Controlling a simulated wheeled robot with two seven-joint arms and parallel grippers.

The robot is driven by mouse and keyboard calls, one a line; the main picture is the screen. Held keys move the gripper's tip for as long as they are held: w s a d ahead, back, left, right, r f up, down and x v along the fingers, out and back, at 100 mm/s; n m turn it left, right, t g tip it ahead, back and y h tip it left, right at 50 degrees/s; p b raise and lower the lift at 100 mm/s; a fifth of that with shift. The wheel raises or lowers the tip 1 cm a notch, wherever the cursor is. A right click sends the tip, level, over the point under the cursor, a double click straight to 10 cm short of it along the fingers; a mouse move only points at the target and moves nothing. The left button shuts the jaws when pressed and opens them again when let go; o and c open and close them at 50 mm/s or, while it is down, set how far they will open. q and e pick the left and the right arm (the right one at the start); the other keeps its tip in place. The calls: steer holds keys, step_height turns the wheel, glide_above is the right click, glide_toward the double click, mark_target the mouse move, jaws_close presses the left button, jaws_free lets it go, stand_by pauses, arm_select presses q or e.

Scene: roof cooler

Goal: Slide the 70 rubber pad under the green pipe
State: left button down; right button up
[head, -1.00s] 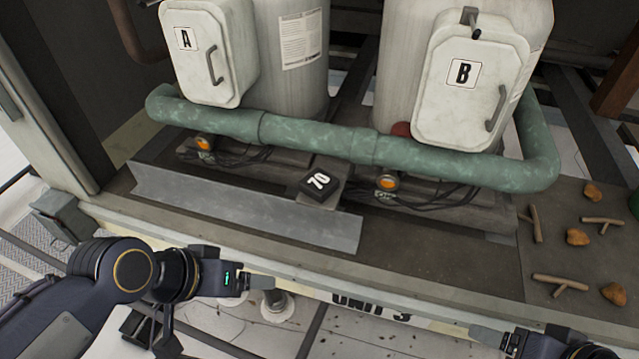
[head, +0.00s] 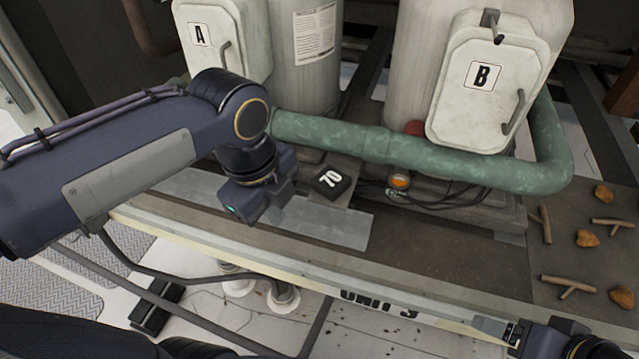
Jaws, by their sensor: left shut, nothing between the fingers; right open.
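The black rubber pad marked 70 (head: 332,181) lies on a small grey ledge in front of the green pipe (head: 455,162). Its far edge is close to the pipe, and most of its top shows. My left gripper (head: 260,203) is over the grey metal strip, just left of the pad; it is shut and empty, its fingers hard to make out. My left arm covers the pipe's left part. My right gripper (head: 497,329) is open at the bottom right, partly out of frame, far from the pad.
Two white tanks with boxes A (head: 205,38) and B (head: 483,85) stand behind the pipe. An orange lamp (head: 399,181) and black cables lie right of the pad. The grey metal strip (head: 325,224) lies in front. Sticks and brown lumps (head: 588,238) are scattered at right.

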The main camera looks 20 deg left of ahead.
mark_target(331, 183)
arm_select(q)
steer(key=w+d+r+m+g+y, duration=0.15)
steer(key=w+d+r+m, duration=0.4)
steer(key=m, duration=1.05)
steer(key=w+f+p, duration=0.1)
steer(key=w+f, duration=0.3)
steer(key=f, duration=0.7)
steer(key=shift+w+a+p, duration=0.3)
steer(key=shift+w+p, duration=0.1)
arm_select(e)
steer(key=shift+w+a+r, duration=0.2)
steer(key=shift+a+r, duration=0.05)
steer(key=shift+r, duration=0.3)
steer(key=shift+w+a+r, duration=0.15)
steer(key=shift+a+r, duration=0.1)
steer(key=shift+r, duration=0.25)
arm_select(q)
steer(key=shift+h, duration=0.25)
steer(key=shift+r, duration=0.15)
arm_select(e)
steer(key=shift+r, duration=0.1)
